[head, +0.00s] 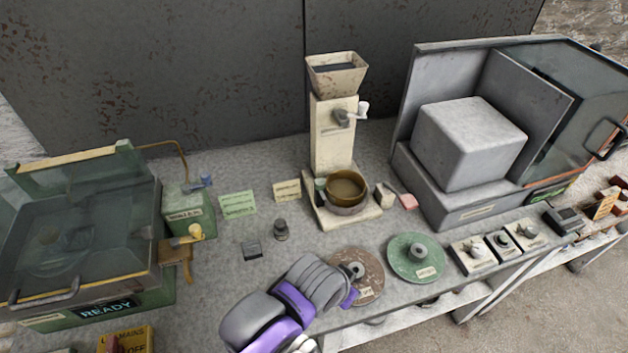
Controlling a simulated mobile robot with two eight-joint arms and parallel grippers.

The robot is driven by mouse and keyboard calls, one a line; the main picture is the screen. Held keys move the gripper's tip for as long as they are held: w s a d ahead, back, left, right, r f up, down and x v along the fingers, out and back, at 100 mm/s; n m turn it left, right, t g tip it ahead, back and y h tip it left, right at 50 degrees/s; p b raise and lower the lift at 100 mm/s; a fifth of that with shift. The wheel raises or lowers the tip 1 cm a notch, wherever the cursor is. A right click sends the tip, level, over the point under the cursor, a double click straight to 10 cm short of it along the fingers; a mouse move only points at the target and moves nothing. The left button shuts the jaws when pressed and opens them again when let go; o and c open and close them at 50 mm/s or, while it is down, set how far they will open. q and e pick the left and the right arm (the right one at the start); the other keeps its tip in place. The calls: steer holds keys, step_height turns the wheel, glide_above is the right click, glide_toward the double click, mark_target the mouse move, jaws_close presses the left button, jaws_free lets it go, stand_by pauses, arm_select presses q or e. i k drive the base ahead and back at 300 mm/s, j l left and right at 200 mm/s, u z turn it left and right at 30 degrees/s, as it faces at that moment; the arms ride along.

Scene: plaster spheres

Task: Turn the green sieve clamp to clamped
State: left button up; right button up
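A brass-coloured sieve bowl (346,187) sits on the beige base of the upright mill (333,135) at the middle back of the bench. A small green piece (320,186) stands at its left side and looks like the green sieve clamp; its setting is too small to read. A beige block with a lever (384,195) stands to the right of the bowl. A grey and purple part of one of my arms is at the bottom centre, in front of the mill and well apart from the bowl. I see no clear gripper fingers.
A green glass-lidded machine (115,292) reading READY fills the left. A grey glazed cabinet (455,205) stands at the right. A rust-brown disc (366,288), a green disc (425,273) and several small knobs line the front edge.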

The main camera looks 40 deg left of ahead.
mark_target(319, 183)
steer(key=u, duration=1.4)
